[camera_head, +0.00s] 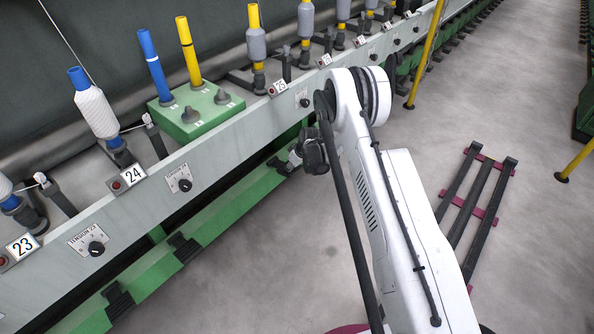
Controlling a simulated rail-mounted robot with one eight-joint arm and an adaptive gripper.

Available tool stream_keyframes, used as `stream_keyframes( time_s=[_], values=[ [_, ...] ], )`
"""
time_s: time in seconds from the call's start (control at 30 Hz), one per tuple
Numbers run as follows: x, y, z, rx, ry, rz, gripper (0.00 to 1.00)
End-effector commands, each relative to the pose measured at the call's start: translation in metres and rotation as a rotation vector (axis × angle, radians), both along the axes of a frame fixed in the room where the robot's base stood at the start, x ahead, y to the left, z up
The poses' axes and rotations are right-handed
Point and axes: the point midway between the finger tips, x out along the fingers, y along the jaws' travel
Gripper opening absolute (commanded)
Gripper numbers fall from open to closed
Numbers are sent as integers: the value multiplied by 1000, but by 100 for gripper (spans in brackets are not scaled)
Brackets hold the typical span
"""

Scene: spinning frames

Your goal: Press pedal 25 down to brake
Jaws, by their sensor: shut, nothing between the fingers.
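The number plate 25 (281,86) is on the pale machine rail, left of a tension knob (304,101). Below it, on the green lower beam, a dark pedal (279,166) shows just left of my gripper; I take it to be pedal 25, but no number shows on it. My gripper (293,160) is shut and empty, low at the end of my white arm. Its tip is at or very near the pedal's right side; I cannot tell whether it touches. My wrist hides part of this area, and how far the pedal is pressed is not clear.
Two more dark pedals (183,248) (118,300) lie lower left on the green beam (222,205). A green box (203,122) holds a blue and a yellow tube. Yellow posts (425,55) and a black-barred floor rack (480,196) stand right. Grey floor is open between.

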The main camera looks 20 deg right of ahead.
Motion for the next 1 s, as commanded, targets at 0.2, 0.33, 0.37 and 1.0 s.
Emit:
stream_keyframes(
  time_s=[0.2, 0.33, 0.37, 1.0],
  values=[
    [0, 0, -4, 0, 0, 0, 0],
    [0, 0, -4, 0, 0, 0, 0],
    [0, 0, -4, 0, 0, 0, 0],
    [0, 0, -18, 0, 0, 0, 0]
  ],
)
